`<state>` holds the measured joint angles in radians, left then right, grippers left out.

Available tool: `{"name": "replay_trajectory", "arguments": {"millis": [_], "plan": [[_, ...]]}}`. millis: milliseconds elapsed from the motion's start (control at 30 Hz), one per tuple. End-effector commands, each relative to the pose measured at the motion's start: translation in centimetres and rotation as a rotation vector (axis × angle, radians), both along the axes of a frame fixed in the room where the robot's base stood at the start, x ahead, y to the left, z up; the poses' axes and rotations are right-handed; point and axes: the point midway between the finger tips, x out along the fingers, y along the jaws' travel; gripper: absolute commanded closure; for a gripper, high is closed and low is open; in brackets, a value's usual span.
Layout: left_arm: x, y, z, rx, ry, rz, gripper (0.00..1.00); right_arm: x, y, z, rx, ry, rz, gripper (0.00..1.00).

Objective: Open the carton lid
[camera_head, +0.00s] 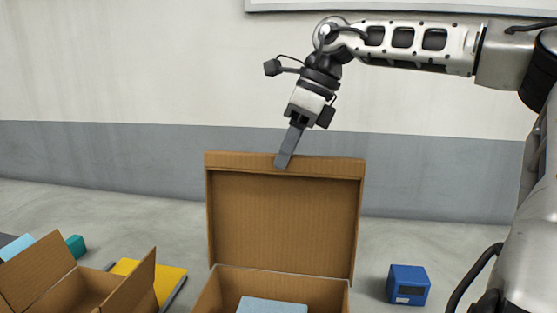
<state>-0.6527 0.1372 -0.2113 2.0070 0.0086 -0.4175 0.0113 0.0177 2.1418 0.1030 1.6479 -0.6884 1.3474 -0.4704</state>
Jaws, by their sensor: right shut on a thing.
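The brown carton (285,272) stands at the bottom centre of the head view, its front part cut off by the frame edge. Its lid (283,222) stands upright at the back of the carton, with its inner face towards me. A light blue-grey item (272,305) lies inside the carton. My left gripper is out of view.
A smaller open box (85,291) with raised flaps stands at the lower left, near a yellow item (169,280), a teal block (75,245) and a light blue item (17,246). A blue box (408,285) sits right of the carton. A wall (120,70) is behind.

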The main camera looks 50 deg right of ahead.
Motion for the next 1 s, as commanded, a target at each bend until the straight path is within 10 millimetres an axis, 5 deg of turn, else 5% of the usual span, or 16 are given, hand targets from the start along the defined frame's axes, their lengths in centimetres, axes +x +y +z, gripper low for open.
{"name": "replay_trajectory", "arguments": {"millis": [400, 433, 500, 833, 1000], "plan": [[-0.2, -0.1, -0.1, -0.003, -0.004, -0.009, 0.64, -0.5, 0.9, 0.1, -0.02, -0.018, -0.003, 1.0], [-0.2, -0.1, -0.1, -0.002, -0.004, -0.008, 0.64, -0.5, 0.9, 0.1, -0.02, -0.018, -0.003, 0.72], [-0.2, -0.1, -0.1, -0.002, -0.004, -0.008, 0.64, -0.5, 0.9, 0.1, -0.021, -0.018, -0.002, 0.52], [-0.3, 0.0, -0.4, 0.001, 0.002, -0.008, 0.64, -0.5, 0.8, 0.3, -0.024, -0.02, -0.001, 0.52], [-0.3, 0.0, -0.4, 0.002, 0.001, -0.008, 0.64, -0.9, 0.2, 2.2, -0.026, -0.024, -0.002, 0.52]]}}
